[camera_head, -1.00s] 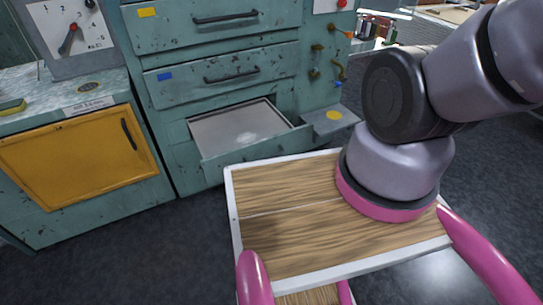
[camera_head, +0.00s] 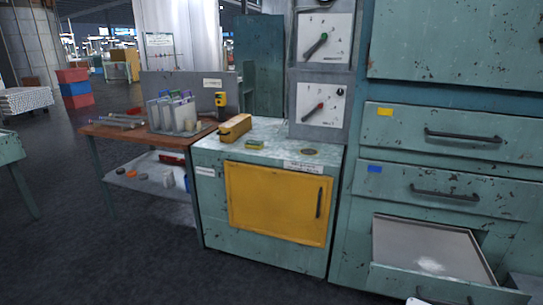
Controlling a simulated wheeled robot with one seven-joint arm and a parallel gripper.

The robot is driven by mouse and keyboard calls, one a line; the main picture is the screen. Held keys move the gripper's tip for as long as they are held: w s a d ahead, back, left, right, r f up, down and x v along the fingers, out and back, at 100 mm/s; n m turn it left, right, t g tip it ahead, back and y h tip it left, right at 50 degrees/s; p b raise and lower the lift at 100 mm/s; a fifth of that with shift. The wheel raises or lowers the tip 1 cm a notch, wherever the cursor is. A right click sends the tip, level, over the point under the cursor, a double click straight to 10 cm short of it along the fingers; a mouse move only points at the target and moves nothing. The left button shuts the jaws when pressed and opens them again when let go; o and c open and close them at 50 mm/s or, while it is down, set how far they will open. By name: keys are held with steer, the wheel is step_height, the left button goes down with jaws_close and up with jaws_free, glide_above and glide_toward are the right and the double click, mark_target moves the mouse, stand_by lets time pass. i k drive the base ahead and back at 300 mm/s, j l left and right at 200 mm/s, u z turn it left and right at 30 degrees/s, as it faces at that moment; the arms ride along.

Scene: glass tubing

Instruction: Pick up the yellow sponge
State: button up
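A small yellow and green block (camera_head: 255,144), which looks like the sponge, lies on the pale counter of the teal cabinet with the yellow door.
The yellow-door cabinet (camera_head: 278,203) stands below two dial panels. At right, a drawer (camera_head: 428,252) is pulled out. At left, a brown workbench (camera_head: 121,132) holds tubes and a divided rack (camera_head: 177,116). Dark floor in front is clear.

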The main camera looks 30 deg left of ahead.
mark_target(250, 144)
steer(key=u, duration=1.55)
steer(key=i+j+z, duration=0.25)
steer(key=i+j, duration=0.85)
steer(key=i, duration=0.25)
steer(key=i+j+z, duration=0.3)
steer(key=i+j, duration=0.9)
steer(key=j, duration=0.2)
